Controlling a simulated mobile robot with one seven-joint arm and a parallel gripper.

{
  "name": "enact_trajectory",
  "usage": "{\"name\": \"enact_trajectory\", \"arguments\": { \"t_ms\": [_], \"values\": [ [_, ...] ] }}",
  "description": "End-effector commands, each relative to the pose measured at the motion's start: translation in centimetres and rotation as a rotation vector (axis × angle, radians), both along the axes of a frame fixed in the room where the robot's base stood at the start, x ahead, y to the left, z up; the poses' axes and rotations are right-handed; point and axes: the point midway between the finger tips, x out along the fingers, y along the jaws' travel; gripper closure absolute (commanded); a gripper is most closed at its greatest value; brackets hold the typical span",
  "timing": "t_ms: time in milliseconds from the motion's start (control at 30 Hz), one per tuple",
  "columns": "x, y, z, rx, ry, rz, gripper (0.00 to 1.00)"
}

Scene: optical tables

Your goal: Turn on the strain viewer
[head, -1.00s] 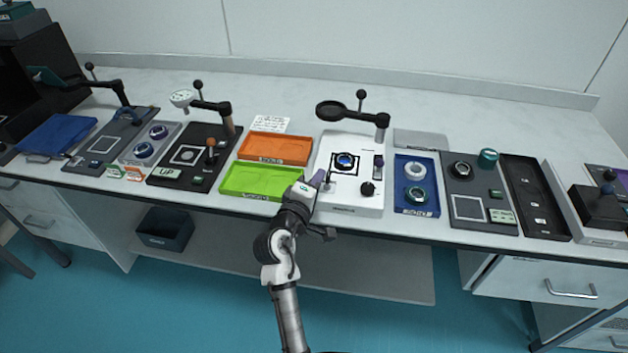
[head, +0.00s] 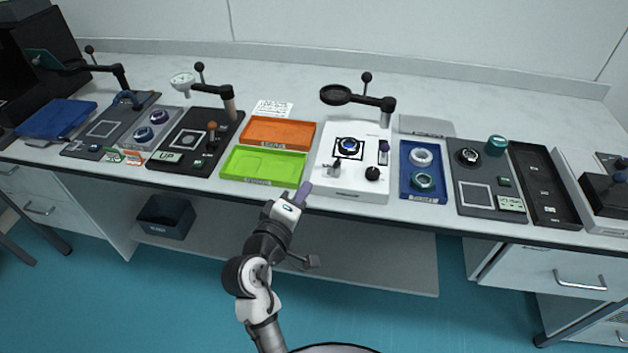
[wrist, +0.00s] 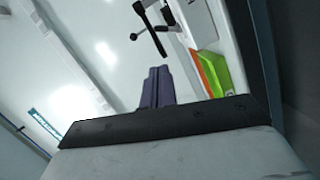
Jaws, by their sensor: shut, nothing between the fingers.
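A white instrument base (head: 346,187) stands near the middle of the table; I take it as the strain viewer, but its label is too small to read. It carries a blue-ringed lens (head: 348,146) on a black square, a black knob (head: 372,173), a small grey lever (head: 334,167) and a purple-topped slider (head: 384,147). A black ring on an arm (head: 335,95) hangs over its back. My gripper (head: 304,189) is at the base's front left corner, by the table edge, with its purple fingers together and empty. The fingers also show in the wrist view (wrist: 158,86).
A green tray (head: 234,175) and an orange tray (head: 279,121) lie left of the white base. A blue tray (head: 408,185) with two rings lies right of it. The floor in front is clear.

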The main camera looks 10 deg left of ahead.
Motion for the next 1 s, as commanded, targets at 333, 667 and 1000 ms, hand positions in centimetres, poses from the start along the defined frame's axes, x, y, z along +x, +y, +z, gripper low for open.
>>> {"name": "enact_trajectory", "arguments": {
  "t_ms": [333, 667, 1000],
  "values": [
    [-2.9, 0.7, 0.2, 0.002, -0.001, 0.000, 1.00],
    [-2.9, 0.7, 0.2, 0.001, 0.000, 0.000, 1.00],
    [-2.2, 4.1, 2.9, 0.098, -0.084, 0.122, 1.00]
  ]
}}
